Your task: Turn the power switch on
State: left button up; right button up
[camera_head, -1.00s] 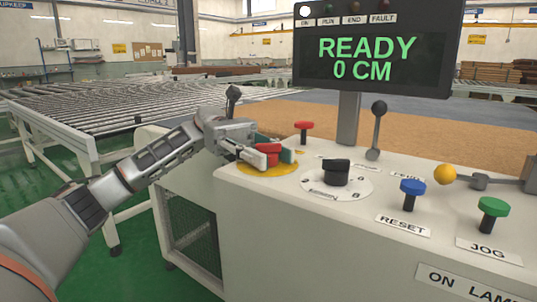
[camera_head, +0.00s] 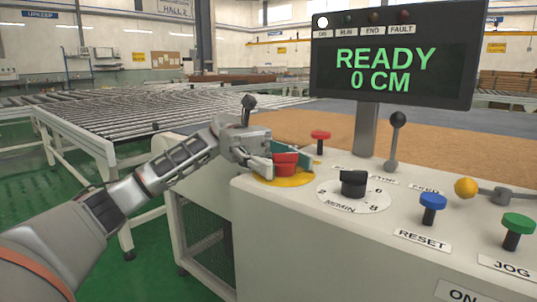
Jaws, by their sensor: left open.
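A red knob (camera_head: 285,159) sits on a round yellow plate (camera_head: 292,181) at the left end of the white control panel. It looks like the power switch, but I can read no label on it. My left gripper (camera_head: 283,166) is open at the knob, with one finger on its near left side and a teal-tipped part showing beyond its right side. I cannot tell whether the fingers touch it. The display (camera_head: 385,68) reads READY and 0 CM. The ON lamp (camera_head: 323,22) above it glows white; RUN, END and FAULT are dark. My right gripper is not in view.
The panel also carries a black dial (camera_head: 353,184), a red button (camera_head: 320,140), a black-knobbed lever (camera_head: 394,140), a blue RESET button (camera_head: 432,204), a green JOG button (camera_head: 516,228) and a yellow-knobbed lever (camera_head: 466,188). A roller conveyor (camera_head: 150,115) stands behind my left arm.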

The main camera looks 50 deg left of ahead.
pick_arm(q)
jog(key=w+a, duration=0.1)
jog(key=a, duration=1)
jog(key=shift+w, duration=0.15)
jog(key=shift+r, duration=0.1)
